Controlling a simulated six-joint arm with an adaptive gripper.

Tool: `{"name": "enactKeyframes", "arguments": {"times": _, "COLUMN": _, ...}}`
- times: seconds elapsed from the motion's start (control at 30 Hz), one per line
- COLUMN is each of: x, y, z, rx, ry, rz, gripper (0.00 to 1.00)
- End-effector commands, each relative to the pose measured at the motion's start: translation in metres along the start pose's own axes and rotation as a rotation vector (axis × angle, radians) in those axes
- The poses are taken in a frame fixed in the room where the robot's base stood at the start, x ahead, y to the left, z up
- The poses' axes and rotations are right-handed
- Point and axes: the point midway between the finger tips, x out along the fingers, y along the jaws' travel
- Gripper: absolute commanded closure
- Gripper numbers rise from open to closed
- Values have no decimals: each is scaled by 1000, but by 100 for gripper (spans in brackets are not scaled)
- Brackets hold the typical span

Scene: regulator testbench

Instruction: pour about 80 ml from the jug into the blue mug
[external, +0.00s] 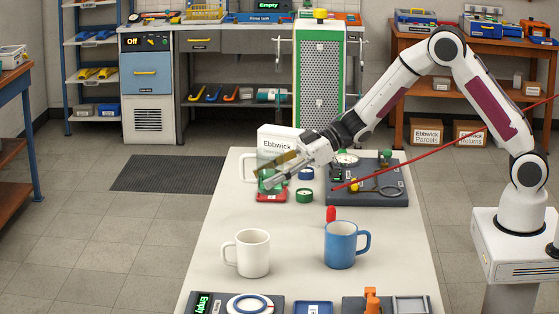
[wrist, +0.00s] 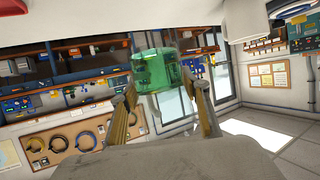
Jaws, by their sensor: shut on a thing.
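My gripper (external: 270,176) is shut around the clear jug (external: 272,188), which holds green liquid, near the far end of the white table. The jug is partly hidden by the fingers in the external view. In the wrist view the jug (wrist: 156,72) sits between the two fingers (wrist: 163,92); its green part is plain and its clear upper part is faint. Whether it touches the red surface under it I cannot tell. The blue mug (external: 341,246) stands upright nearer the camera, to the right and apart from the gripper. Its inside bottom is hidden.
A white mug (external: 250,254) stands left of the blue mug. A small red object (external: 331,214) is just behind the blue mug. A dark grey board (external: 368,199) with a gauge and fittings lies right of the gripper. A white Ebbwick box (external: 279,137) stands behind the jug.

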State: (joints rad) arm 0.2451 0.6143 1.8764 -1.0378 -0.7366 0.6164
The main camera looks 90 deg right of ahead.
Motion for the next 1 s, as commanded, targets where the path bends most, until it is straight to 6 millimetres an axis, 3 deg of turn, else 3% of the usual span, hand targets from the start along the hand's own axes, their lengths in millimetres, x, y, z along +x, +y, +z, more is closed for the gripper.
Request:
{"name": "enactKeyframes", "arguments": {"times": 0.37, "x": 18, "y": -16, "z": 12, "rx": -23, "ry": 1, "rz": -52, "gripper": 82}}
{"name": "enactKeyframes", "arguments": {"times": 1.0, "x": 44, "y": -92, "z": 14, "rx": -165, "ry": -4, "rz": -386, "gripper": 82}}
